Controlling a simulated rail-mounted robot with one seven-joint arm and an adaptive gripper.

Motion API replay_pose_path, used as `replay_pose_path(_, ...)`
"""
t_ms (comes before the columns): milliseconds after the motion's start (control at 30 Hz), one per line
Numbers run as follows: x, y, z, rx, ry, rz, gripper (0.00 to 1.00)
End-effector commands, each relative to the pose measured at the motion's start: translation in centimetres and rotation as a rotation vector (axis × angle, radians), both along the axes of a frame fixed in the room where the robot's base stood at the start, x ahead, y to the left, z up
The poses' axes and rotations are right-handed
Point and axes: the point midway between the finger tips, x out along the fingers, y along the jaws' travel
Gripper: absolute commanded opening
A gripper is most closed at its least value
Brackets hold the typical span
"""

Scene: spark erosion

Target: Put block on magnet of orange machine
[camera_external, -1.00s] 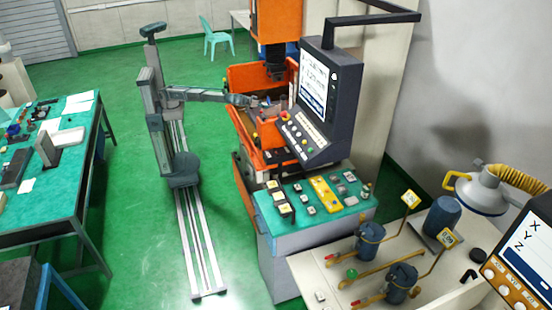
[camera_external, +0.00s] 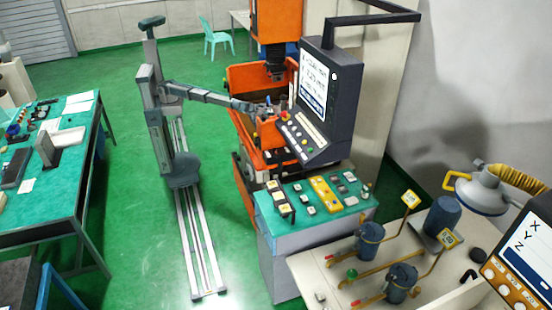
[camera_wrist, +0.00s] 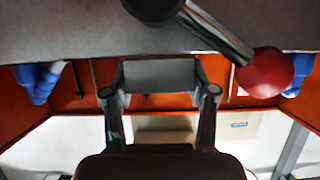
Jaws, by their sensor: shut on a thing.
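The orange machine (camera_external: 245,77) stands in the middle of the external view, with its open tank around the work area. My gripper (camera_external: 261,109) is inside the tank area, small and partly hidden by the machine's parts. In the wrist view my gripper (camera_wrist: 160,92) is shut on a grey block (camera_wrist: 160,76), held between its two fingertips. A wide grey surface (camera_wrist: 60,30), which looks like the magnet, lies just beyond the block. I cannot tell whether the block touches it. A lever with a red ball knob (camera_wrist: 265,72) sticks out from that surface at the right.
A dark control panel (camera_external: 328,95) hangs close to the right of my gripper. The machine's head (camera_external: 274,68) is above the tank. Blue fittings (camera_wrist: 37,82) sit at the tank's sides. A green-topped bench (camera_external: 75,180) stands at far left.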

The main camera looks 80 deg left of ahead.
Motion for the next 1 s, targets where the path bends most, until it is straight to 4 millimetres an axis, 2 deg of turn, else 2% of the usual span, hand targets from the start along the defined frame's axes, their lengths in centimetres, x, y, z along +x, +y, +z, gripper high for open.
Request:
replay_pose_path(433, 0.01, -0.03, -0.51, 0.0, -0.002, -0.001, 0.0)
replay_pose_path(467, -0.01, -0.03, -0.58, -0.001, 0.0, 0.0, 0.58)
replay_pose_path(600, -0.01, -0.03, -0.48, 0.0, 0.0, 0.0, 0.82)
replay_pose_path(1000, -0.01, -0.03, -0.25, 0.0, 0.0, 0.0, 0.82)
